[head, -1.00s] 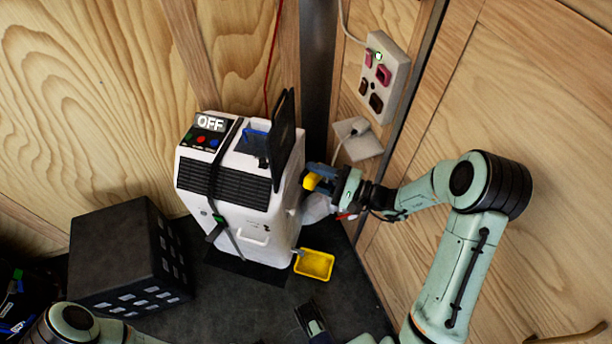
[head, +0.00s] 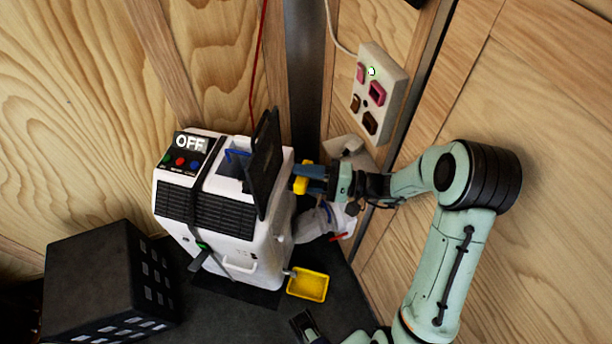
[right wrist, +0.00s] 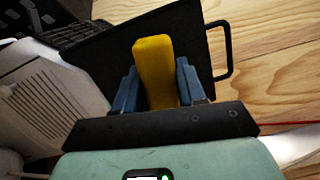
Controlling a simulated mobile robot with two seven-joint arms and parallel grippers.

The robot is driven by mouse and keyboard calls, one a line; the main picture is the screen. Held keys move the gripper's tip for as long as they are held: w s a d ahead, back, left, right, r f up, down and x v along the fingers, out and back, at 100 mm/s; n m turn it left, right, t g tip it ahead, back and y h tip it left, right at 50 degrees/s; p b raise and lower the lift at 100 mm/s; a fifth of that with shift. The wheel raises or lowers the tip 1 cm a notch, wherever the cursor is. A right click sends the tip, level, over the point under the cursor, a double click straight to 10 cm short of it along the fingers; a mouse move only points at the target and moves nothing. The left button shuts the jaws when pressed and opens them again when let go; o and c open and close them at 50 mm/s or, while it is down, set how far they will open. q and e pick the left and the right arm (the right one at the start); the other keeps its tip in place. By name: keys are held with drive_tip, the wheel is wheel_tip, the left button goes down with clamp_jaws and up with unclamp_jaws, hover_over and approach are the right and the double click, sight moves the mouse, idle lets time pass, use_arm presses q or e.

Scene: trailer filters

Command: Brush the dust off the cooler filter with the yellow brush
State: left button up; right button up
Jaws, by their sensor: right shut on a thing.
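The white cooler (head: 222,215) stands in the corner with a black grille and a panel reading OFF. A dark framed filter (head: 264,165) stands tilted up from an opening in its top. In the right wrist view the filter (right wrist: 95,65) shows as a dark panel with a loop handle. My right gripper (head: 312,176) is shut on the yellow brush (head: 301,178), whose yellow block also fills the jaws in the wrist view (right wrist: 155,70). The brush is close to the filter's right side; I cannot tell if they touch. I cannot identify my left gripper.
A socket panel (head: 379,92) is on the right wall, close to my arm. A pale hose (head: 310,222) runs beside the cooler. A yellow tray (head: 307,286) lies on the dark floor, and a black box (head: 110,280) stands at left. A red cord (head: 257,60) hangs behind.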

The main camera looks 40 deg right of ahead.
sight(271, 147)
use_arm(q)
drive_tip(key=shift+s+r+p, duration=0.2)
drive_tip(key=shift+r+p, duration=0.2)
drive_tip(key=shift+p, duration=0.05)
use_arm(e)
drive_tip(key=x, duration=0.5)
drive_tip(key=shift+w, duration=0.3)
use_arm(q)
drive_tip(key=shift+f+b, duration=0.35)
use_arm(e)
drive_tip(key=shift+x, duration=1)
drive_tip(key=shift+w+d, duration=0.1)
drive_tip(key=shift+d, duration=0.05)
drive_tip(key=shift+w+d+b, duration=0.2)
drive_tip(key=shift+w+d, duration=0.35)
drive_tip(key=shift+d, duration=0.2)
drive_tip(key=shift+w+d+b, duration=0.15)
drive_tip(key=shift+w+d, duration=0.4)
drive_tip(key=shift+d, duration=0.2)
drive_tip(key=shift+w+d+f+b, duration=0.1)
drive_tip(key=shift+w+d+b, duration=0.2)
drive_tip(key=shift+w+d, duration=0.65)
drive_tip(key=shift+d, duration=0.15)
use_arm(q)
drive_tip(key=shift+s+a+f, duration=0.1)
drive_tip(key=shift+s+f, duration=0.2)
drive_tip(key=shift+f, duration=0.55)
use_arm(e)
drive_tip(key=shift+w+r, duration=0.1)
drive_tip(key=shift+r, duration=0.1)
